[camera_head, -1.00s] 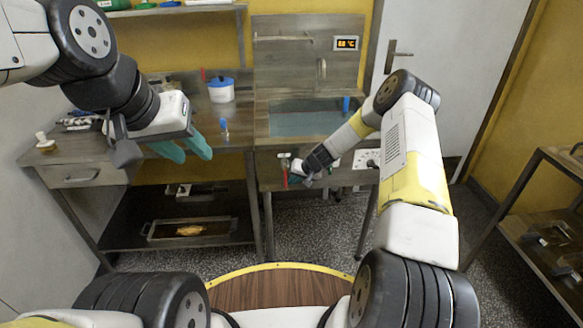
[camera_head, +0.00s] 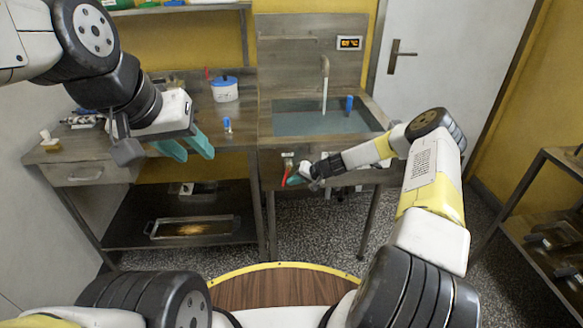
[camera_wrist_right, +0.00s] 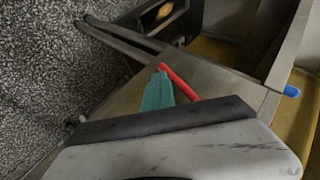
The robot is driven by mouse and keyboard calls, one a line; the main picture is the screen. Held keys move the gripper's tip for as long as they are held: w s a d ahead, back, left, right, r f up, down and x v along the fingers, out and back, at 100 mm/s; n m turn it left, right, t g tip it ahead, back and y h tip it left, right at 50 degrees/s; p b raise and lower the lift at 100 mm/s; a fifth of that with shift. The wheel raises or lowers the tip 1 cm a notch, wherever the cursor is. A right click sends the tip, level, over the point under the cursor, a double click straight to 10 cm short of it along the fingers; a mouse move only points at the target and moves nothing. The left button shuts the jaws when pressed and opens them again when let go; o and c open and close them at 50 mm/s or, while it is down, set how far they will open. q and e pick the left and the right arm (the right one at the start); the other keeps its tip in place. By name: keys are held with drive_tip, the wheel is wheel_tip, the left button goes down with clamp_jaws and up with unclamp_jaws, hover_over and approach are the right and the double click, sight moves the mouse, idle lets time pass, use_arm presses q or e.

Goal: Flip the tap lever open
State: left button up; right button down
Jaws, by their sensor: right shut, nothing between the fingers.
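The red tap lever (camera_head: 286,172) is on the front of the sink unit, leaning slightly; it also shows in the right wrist view (camera_wrist_right: 181,82) as a slanted red bar. My right gripper (camera_head: 293,180) is beside the lever, with its teal fingers shut and empty. In the right wrist view the fingers (camera_wrist_right: 158,92) overlap part of the lever; I cannot tell if they touch it. The spout (camera_head: 324,66) stands over the sink basin (camera_head: 310,123), with a pale stream below it. My left gripper (camera_head: 186,149) is open and empty over the left counter.
A white pot with a blue lid (camera_head: 224,91) and a small blue-and-white bottle (camera_head: 227,125) stand on the counter. A blue item (camera_head: 349,104) is at the basin's right. A tray (camera_head: 192,229) lies on the lower shelf. A rack (camera_head: 548,225) stands at right.

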drive_tip(key=a+y, duration=0.1)
drive_tip(key=a+m+y, duration=0.1)
drive_tip(key=y, duration=0.1)
drive_tip(key=shift+f+t+y, duration=0.2)
drive_tip(key=shift+t+y, duration=0.1)
drive_tip(key=shift+t, duration=0.1)
drive_tip(key=shift+m+y, duration=0.5)
drive_tip(key=shift+y, duration=0.4)
drive_tip(key=shift+s+a+r, duration=0.1)
drive_tip(key=shift+a+r, duration=0.35)
drive_tip(key=shift+a, duration=0.25)
drive_tip(key=shift+w+a+r, duration=0.1)
drive_tip(key=shift+a+r, duration=0.4)
drive_tip(key=shift+a, duration=0.25)
drive_tip(key=shift+s+a+r, duration=0.1)
drive_tip(key=shift+a+r, duration=0.35)
drive_tip(key=shift+a, duration=0.25)
drive_tip(key=shift+a+r, duration=0.1)
drive_tip(key=s+d+f, duration=0.5)
drive_tip(key=d, duration=0.5)
drive_tip(key=shift+f, duration=0.4)
drive_tip(key=shift+a+r, duration=0.1)
